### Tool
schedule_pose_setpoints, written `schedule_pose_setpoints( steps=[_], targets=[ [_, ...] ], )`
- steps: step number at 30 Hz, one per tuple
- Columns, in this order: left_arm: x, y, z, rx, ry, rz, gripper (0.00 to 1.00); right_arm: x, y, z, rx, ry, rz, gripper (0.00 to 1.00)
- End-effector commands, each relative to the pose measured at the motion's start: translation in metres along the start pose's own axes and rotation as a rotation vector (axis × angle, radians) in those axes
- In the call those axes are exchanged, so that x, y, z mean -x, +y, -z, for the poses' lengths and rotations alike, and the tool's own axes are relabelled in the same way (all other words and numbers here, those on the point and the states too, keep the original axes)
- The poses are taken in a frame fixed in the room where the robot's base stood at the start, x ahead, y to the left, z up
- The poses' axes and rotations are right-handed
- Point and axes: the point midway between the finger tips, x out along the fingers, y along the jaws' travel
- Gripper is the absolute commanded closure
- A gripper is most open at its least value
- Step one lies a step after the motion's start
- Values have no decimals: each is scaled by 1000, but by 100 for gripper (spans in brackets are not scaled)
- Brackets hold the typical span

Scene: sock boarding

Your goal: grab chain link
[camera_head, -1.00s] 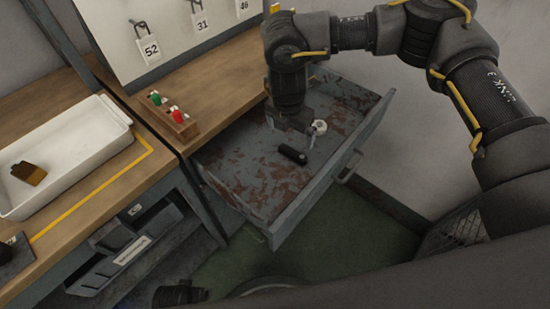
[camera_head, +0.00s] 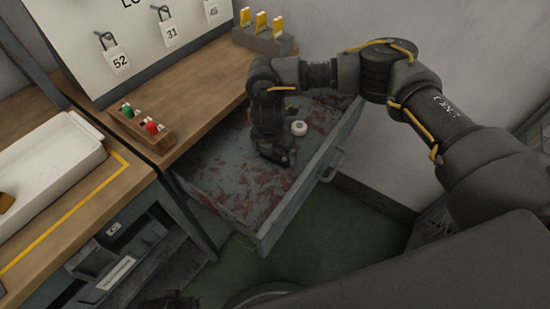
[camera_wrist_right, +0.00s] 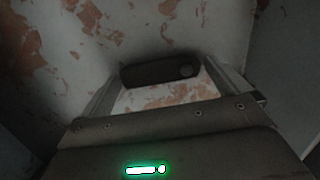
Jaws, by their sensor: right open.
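A dark oblong piece (camera_wrist_right: 160,73) with a round spot near one end lies on the drawer floor in the right wrist view. It is the likeliest chain link, but I cannot tell for sure. My right gripper (camera_head: 280,160) points down into the open drawer. Its fingers are apart, on either side of the dark piece, with no clear contact. In the head view the gripper and wrist hide this piece. A small white ring-like thing (camera_head: 299,128) lies in the drawer behind the gripper. My left gripper's jaws do not show.
The grey drawer (camera_head: 216,191), patched with rust, has raised walls and a handle (camera_head: 332,165). Numbered tags (camera_head: 165,33) hang behind.

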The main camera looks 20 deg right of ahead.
Motion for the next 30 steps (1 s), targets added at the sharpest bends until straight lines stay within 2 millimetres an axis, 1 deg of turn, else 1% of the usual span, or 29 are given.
schedule_pose_setpoints(
  steps=[2, 9, 11, 18, 26, 29, 30],
  targets=[
    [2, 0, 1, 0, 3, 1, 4, -6, 0, 0, 0, 1, 0, 0],
    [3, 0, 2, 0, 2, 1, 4, -6, 0, 0, 1, 0, -1, 0],
    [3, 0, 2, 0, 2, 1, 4, -6, 0, 0, 1, 0, 0, 7],
    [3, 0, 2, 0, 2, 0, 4, -6, 0, 0, 1, 0, 0, 38],
    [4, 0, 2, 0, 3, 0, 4, -3, 1, -1, 1, -1, -2, 38],
    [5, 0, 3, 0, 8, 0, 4, 8, 1, -3, 2, -3, -3, 38],
    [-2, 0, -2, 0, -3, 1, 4, 16, 1, -4, 2, -3, -4, 38]
  ],
)
